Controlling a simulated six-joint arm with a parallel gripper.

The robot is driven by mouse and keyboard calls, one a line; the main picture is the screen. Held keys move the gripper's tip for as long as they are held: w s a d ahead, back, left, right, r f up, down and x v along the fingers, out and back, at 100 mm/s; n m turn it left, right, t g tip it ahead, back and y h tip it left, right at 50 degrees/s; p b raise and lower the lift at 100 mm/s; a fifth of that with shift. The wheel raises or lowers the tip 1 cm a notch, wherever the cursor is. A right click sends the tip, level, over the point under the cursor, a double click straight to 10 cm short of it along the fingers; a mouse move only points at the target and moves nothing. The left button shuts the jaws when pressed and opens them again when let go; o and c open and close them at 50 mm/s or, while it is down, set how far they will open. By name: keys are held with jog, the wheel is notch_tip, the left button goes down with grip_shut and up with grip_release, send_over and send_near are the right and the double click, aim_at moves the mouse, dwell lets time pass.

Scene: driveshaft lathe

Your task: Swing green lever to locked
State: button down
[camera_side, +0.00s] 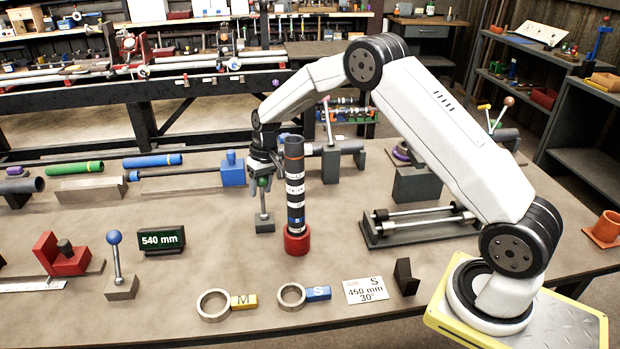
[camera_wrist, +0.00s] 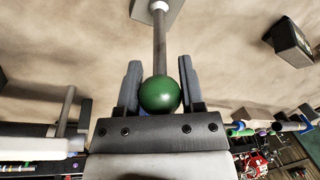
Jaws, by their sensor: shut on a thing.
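The green lever has a green ball knob (camera_wrist: 160,94) on a grey rod that runs to its base in the wrist view. In the side view the green knob (camera_side: 264,182) stands above a small grey block base (camera_side: 264,223), and the rod looks about upright. My gripper (camera_wrist: 160,88) is shut on the green knob, with one blue-grey finger on each side of it. In the side view my gripper (camera_side: 263,172) points down over the lever and hides the top of the knob. I cannot tell from these views whether the lever is at its locked position.
A tall black shaft (camera_side: 295,190) with white bands stands in a red holder (camera_side: 297,240) just right of my gripper. A blue-knobbed lever (camera_side: 114,238), a 540 mm display (camera_side: 162,240) and two rings with M and S tags (camera_side: 318,293) are in front.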

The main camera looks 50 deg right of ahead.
jog(key=shift+a+r, duration=0.1)
jog(key=shift+c, duration=1.2)
grip_release()
jog(key=shift+s+d+r, duration=0.1)
jog(key=shift+d+r, duration=0.15)
jog(key=shift+r, duration=1.05)
jog(key=shift+d+r, duration=0.3)
jog(key=shift+r, duration=0.95)
jog(key=shift+s+d+r, duration=0.1)
jog(key=shift+d+r, duration=0.15)
jog(key=shift+r, duration=1.05)
